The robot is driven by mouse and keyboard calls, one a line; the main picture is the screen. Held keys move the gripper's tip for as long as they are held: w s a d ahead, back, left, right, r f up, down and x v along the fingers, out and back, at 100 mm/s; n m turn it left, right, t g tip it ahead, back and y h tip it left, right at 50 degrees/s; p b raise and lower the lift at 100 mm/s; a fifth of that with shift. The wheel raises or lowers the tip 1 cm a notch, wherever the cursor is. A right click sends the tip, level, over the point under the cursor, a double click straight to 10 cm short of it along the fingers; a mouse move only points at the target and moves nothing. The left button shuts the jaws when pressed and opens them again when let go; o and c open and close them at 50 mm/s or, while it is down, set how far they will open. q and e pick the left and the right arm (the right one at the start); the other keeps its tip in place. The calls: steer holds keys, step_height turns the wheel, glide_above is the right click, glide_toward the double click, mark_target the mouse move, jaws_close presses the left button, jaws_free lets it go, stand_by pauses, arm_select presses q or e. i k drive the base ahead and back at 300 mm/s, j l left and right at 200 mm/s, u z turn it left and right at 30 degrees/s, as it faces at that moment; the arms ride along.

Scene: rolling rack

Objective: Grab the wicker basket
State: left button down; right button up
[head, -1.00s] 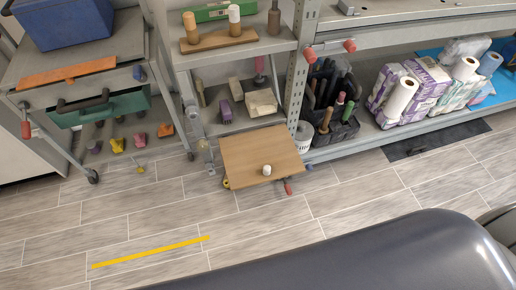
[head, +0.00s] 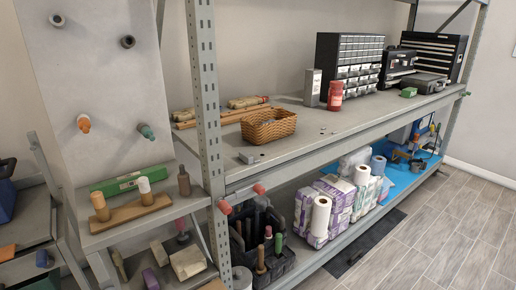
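The wicker basket (head: 268,127) is brown and open-topped. Neither of my grippers shows in the head view.
Rolled goods lie behind the basket, and a small grey block (head: 246,158) is near the front edge. A red jar (head: 335,96), grey box (head: 312,88) and drawer cabinet (head: 349,62) stand to the right. A rack upright (head: 205,100) rises at left. Tiled floor is clear at right.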

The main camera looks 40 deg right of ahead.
mark_target(285, 126)
steer(key=i+l, duration=0.15)
steer(key=l, duration=0.25)
steer(key=i+l, duration=0.1)
steer(key=l, duration=0.25)
steer(key=i+l+z, duration=0.1)
steer(key=l, duration=0.3)
steer(key=i+l, duration=0.2)
steer(key=l, duration=0.15)
